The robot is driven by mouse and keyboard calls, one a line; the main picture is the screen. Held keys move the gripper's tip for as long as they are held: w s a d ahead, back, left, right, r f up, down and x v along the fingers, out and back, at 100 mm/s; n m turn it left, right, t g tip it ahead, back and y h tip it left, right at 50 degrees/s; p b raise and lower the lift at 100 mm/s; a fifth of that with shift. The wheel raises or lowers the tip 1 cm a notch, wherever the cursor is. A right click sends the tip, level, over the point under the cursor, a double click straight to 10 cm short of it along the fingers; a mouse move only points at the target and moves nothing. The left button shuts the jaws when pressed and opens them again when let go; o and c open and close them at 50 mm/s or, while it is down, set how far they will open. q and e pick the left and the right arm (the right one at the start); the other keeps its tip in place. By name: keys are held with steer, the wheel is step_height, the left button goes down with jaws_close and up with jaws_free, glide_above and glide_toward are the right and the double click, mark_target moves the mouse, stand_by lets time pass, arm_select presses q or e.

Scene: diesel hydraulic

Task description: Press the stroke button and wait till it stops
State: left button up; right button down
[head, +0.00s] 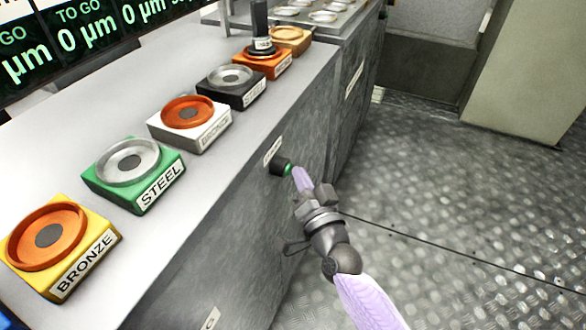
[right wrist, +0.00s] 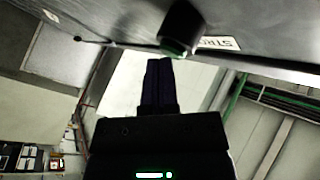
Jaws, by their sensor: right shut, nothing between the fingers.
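The stroke button (head: 281,166) is a dark round housing with a green front, on the side face of the grey bench below a small white label. In the right wrist view the button (right wrist: 180,32) hangs at the top, beside a label reading "STR". My right gripper (head: 298,176) is shut and empty, its fingertips right at the green front of the button. In the right wrist view the shut fingers (right wrist: 158,62) point at the button; I cannot tell whether they touch it. My left gripper is not in view.
The bench top (head: 110,130) carries a row of coloured blocks with round rings, including a yellow BRONZE block (head: 62,245) and a green STEEL block (head: 134,172). A display (head: 70,40) stands behind, reading 0 µm. The metal floor (head: 470,190) at the right is clear.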

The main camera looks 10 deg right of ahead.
steer(key=shift+w+a, duration=0.1)
steer(key=shift+a, duration=0.05)
stand_by(0.4)
steer(key=shift+s+d, duration=0.55)
steer(key=shift+d, duration=0.25)
steer(key=shift+s+d+p, duration=0.25)
steer(key=shift+s+d, duration=0.45)
steer(key=shift+d, duration=0.35)
steer(key=shift+s+d+p, duration=0.25)
steer(key=shift+s+d, duration=0.45)
steer(key=shift+d, duration=0.35)
